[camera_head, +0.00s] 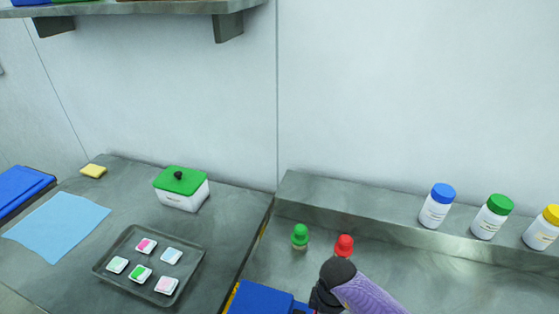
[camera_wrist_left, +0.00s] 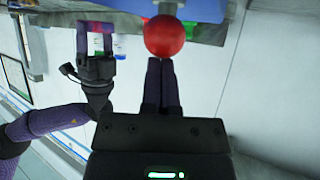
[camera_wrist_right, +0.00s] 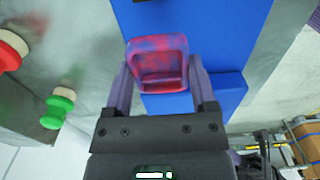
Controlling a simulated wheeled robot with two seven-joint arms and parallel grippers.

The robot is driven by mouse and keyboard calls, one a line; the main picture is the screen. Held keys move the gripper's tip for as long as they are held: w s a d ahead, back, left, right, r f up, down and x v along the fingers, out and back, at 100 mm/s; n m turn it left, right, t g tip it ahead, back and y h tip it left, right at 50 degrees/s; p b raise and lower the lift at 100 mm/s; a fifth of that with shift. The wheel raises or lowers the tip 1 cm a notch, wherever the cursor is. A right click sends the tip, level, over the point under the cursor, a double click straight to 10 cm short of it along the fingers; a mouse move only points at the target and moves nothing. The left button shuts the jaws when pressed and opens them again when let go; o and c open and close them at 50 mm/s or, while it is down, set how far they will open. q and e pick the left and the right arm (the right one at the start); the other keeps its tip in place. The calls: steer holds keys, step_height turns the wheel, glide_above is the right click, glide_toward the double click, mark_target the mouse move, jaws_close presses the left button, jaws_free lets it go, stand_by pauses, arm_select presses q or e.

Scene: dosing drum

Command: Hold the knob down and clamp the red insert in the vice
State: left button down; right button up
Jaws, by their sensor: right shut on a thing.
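The red insert (camera_wrist_right: 158,62), a mottled red hollow block, sits between the fingertips of my right gripper (camera_wrist_right: 158,75) in the right wrist view. That gripper is shut on it, over the blue vice (camera_wrist_right: 205,30). The blue vice (camera_head: 262,299) shows partly at the bottom of the head view, beside my right arm. A round red knob (camera_wrist_left: 165,37) shows in the left wrist view, right at the tips of my left gripper (camera_wrist_left: 162,62). Its two fingers are together and empty; I cannot tell whether they press the knob. The left gripper is outside the head view.
A green-topped piece (camera_head: 300,236) and a red-topped piece (camera_head: 344,245) stand behind the vice. Several capped bottles (camera_head: 436,208) stand on the ledge at right. A tray (camera_head: 128,281) with small samples and a green-lidded box (camera_head: 181,193) are at left.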

arm_select(q)
steer(key=shift+s+f, duration=0.1)
steer(key=shift+f, duration=0.05)
arm_select(e)
steer(key=shift+f, duration=1.65)
arm_select(q)
steer(key=shift+a, duration=0.1)
arm_select(e)
steer(key=shift+f, duration=0.9)
steer(key=o, duration=1.2)
steer(key=shift+c, duration=0.2)
step_height(320, 180, up, 9)
